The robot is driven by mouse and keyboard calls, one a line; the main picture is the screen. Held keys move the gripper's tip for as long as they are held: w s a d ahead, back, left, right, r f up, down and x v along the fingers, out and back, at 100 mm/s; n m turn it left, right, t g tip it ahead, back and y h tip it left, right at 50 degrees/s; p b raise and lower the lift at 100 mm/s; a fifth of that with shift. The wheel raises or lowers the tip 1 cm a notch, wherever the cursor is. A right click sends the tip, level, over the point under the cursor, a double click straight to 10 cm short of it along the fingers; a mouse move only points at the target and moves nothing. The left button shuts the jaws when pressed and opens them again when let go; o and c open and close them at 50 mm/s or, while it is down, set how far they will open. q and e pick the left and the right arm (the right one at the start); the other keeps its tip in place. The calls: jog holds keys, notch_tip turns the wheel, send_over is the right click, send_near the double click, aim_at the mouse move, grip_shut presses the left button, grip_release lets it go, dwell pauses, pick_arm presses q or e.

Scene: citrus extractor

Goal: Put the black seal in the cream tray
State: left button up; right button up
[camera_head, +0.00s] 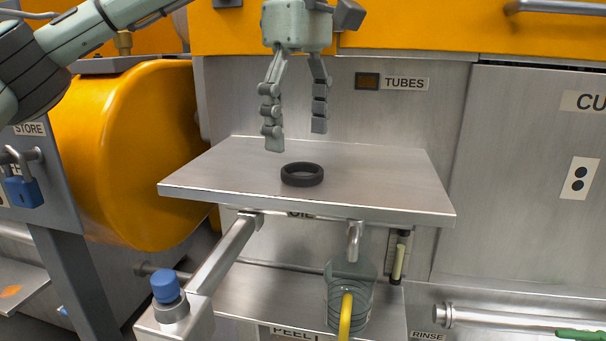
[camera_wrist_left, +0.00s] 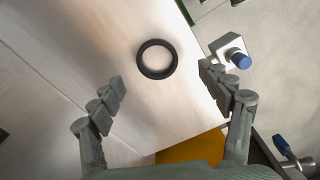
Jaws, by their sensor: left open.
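The black seal (camera_head: 302,174) is a dark ring lying flat on a bare steel shelf (camera_head: 400,185) in the head view. It also shows in the left wrist view (camera_wrist_left: 141,62), ahead of the fingers and between their lines. My left gripper (camera_head: 296,138) hangs above the shelf with its fingers pointing down. It is open and empty, apart from the seal. In the left wrist view its two fingers (camera_wrist_left: 162,75) are spread wide. I cannot see the cream tray in either view. My right gripper is not in view.
Below the shelf are a clear container (camera_head: 350,300) with a yellow hose (camera_head: 346,318), and a blue-capped knob (camera_head: 166,287) on a metal arm. A yellow drum (camera_head: 150,150) stands to the left. A steel wall with a TUBES label (camera_head: 405,84) rises behind the shelf.

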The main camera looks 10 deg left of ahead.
pick_arm(q)
notch_tip(320, 180, down, 4)
jog(key=shift+w+d+f, duration=0.1)
jog(key=shift+d+f, duration=0.05)
jog(key=shift+f, duration=0.05)
jog(key=shift+c, duration=0.3)
jog(key=c, duration=1)
